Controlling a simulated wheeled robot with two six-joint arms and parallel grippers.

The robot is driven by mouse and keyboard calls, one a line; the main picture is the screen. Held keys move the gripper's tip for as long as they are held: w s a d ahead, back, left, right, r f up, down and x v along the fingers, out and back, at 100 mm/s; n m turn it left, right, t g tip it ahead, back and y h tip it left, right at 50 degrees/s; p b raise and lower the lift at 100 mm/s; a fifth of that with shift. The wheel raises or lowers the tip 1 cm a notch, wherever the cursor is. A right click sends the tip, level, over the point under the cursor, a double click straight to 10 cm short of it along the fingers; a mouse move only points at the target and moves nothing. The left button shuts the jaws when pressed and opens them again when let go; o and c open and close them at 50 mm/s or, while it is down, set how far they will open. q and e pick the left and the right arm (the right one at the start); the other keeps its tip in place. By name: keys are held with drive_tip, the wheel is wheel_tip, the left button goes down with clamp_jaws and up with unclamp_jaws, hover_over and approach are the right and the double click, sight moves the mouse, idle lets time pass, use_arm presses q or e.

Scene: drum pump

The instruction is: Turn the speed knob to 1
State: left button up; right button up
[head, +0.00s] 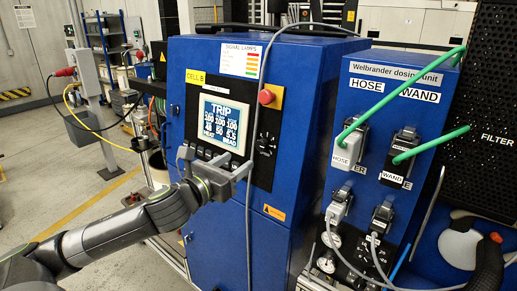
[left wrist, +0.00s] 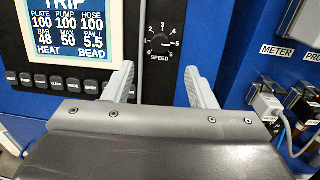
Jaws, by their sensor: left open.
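The speed knob (left wrist: 161,46) is a small black dial on the black control panel, with white numbers around it and SPEED printed below. In the head view the knob (head: 266,144) sits right of the screen, under the red button. My left gripper (head: 217,165) is open and empty in front of the panel, below and left of the knob. In the left wrist view its fingers (left wrist: 158,80) stand wide apart, with the dial above and between their tips. My right gripper is not in view.
The screen (head: 223,122) reads TRIP, with a row of black buttons (left wrist: 60,81) below it. A red mushroom button (head: 266,97) is above the knob. A grey cable (head: 250,200) hangs down the cabinet front, close beside the knob. Green hoses (head: 432,143) cross at the right.

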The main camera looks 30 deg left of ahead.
sight(260, 146)
use_arm(q)
drive_tip(key=w+p, duration=0.2)
drive_tip(key=w, duration=0.7)
drive_tip(key=shift+w+r, duration=0.1)
drive_tip(key=shift+w, duration=0.75)
drive_tip(key=c, duration=1)
